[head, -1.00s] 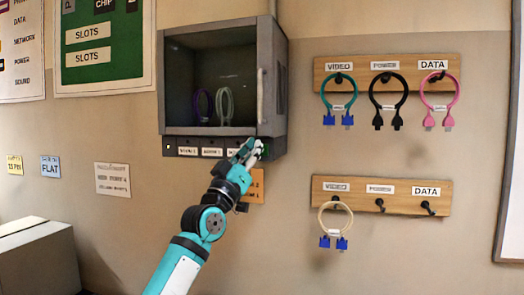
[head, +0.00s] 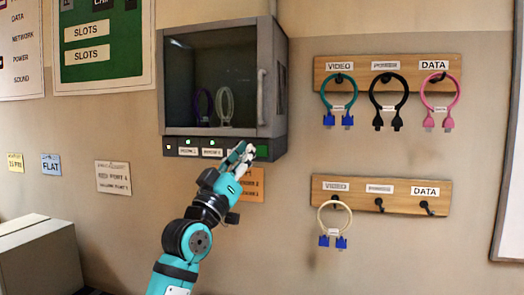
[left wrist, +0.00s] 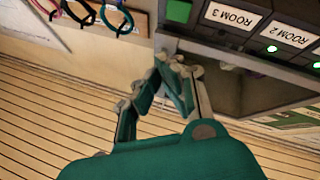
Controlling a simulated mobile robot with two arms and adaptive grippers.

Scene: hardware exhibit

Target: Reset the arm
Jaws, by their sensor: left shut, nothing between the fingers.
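My left gripper (head: 240,154) is shut and empty. In the head view it is in front of the lower right part of the grey cabinet's button panel (head: 175,147), close to the green button (head: 262,152). I cannot tell whether it touches the panel. In the left wrist view the closed fingers (left wrist: 165,72) are below the green button (left wrist: 178,11), and the labels ROOM 3 and ROOM 2 appear upside down. My right gripper is not in view.
The grey cabinet (head: 279,90) holds a purple cable loop (head: 198,104) and a white one (head: 224,106). To the right, an upper board (head: 360,66) and a lower board (head: 357,190) carry hanging cables. A pale box (head: 38,262) is at lower left.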

